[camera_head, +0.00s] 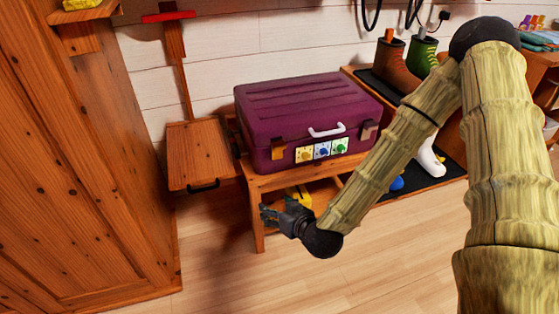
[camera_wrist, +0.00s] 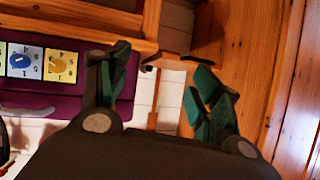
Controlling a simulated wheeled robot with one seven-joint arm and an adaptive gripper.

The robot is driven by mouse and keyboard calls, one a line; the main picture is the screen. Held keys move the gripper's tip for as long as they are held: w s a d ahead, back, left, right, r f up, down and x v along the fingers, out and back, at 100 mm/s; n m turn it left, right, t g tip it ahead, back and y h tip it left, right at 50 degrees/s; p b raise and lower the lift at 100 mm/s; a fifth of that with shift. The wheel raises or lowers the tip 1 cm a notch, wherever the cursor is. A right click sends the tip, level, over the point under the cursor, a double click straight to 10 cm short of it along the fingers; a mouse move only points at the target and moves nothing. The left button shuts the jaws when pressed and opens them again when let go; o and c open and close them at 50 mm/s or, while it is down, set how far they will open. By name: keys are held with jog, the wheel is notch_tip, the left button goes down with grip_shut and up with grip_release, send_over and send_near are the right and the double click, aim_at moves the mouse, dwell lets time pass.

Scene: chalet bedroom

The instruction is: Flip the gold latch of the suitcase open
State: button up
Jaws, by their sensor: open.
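The purple suitcase (camera_head: 305,100) lies closed on a low wooden bench in the head view. Its gold latch (camera_head: 278,148) is on the front at the left, beside the yellow dial. A duller latch (camera_head: 369,131) is at the front right. My gripper (camera_head: 268,214) is below and slightly left of the gold latch, apart from the suitcase, open and empty. In the wrist view my gripper's green fingers (camera_wrist: 160,85) are spread apart, and the suitcase (camera_wrist: 65,103) shows at the left. I cannot make out the gold latch there; the left finger may hide it.
A white handle (camera_head: 326,131) and yellow, blue and green dials are on the suitcase front. Boots (camera_head: 398,65) stand at the right. The floor in front is clear.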

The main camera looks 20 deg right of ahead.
jog(key=w+d+r+t+h+b, duration=0.1)
jog(key=w+d+r+t+b, duration=0.2)
jog(key=w+r+b, duration=0.15)
jog(key=m+t+h+b, duration=0.1)
jog(key=t+h+b, duration=0.1)
jog(key=t+b, duration=0.15)
send_near(281, 148)
jog(key=shift+g, duration=0.25)
jog(key=w+b, duration=0.1)
jog(key=w, duration=0.2)
jog(key=w+b, duration=0.1)
jog(key=w, duration=0.2)
jog(key=w+b, duration=0.1)
jog(key=w, duration=0.2)
jog(key=shift+w+a+r, duration=0.1)
jog(key=shift+w+r, duration=0.1)
jog(key=shift+r, duration=0.05)
jog(key=shift+w+r+b, duration=0.15)
jog(key=shift+w+b, duration=0.2)
jog(key=shift+w, duration=0.55)
jog(key=shift+c, duration=0.4)
grip_shut()
